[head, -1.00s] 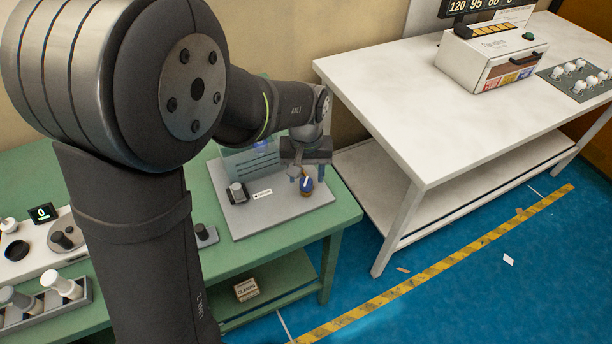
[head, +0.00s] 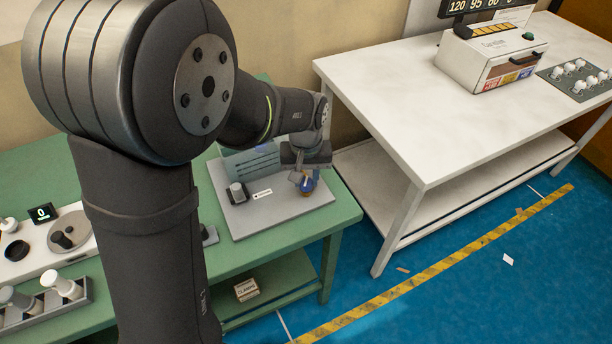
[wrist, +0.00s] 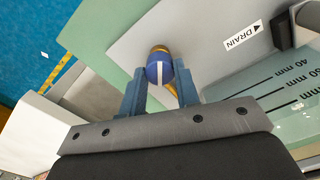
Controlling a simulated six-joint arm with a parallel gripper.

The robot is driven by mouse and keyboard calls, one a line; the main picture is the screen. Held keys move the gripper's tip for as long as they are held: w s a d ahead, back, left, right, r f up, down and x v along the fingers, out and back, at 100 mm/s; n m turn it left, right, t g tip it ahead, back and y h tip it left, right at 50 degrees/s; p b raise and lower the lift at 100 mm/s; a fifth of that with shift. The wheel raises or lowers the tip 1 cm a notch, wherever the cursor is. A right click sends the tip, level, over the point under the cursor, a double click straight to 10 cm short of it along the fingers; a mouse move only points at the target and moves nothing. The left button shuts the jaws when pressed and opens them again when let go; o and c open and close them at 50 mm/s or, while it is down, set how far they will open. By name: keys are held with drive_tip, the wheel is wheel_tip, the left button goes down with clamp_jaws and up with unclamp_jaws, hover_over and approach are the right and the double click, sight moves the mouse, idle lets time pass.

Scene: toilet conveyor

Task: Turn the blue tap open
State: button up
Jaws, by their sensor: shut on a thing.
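The blue tap (wrist: 158,70) is a round blue knob with a white stripe on a brass-coloured body. It stands on a grey plate (head: 240,220) on the green bench. In the wrist view the knob sits between the two blue fingers of my gripper (wrist: 160,83), which is shut on it. The white stripe runs roughly up and down in that view. In the head view the tap (head: 308,184) shows just below my gripper (head: 303,178), near the plate's right edge. The contact faces are partly hidden by the fingers.
A clear tank with mm marks (wrist: 285,95) stands beside the tap. A DRAIN label (wrist: 243,34) and a black-and-grey knob (head: 237,192) are on the plate. A white table (head: 420,110) stands to the right. The green bench (head: 345,212) is bare at its right corner.

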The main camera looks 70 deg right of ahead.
drive_tip(key=n, duration=0.4)
drive_tip(key=shift+n, duration=1.7)
drive_tip(key=o, duration=1)
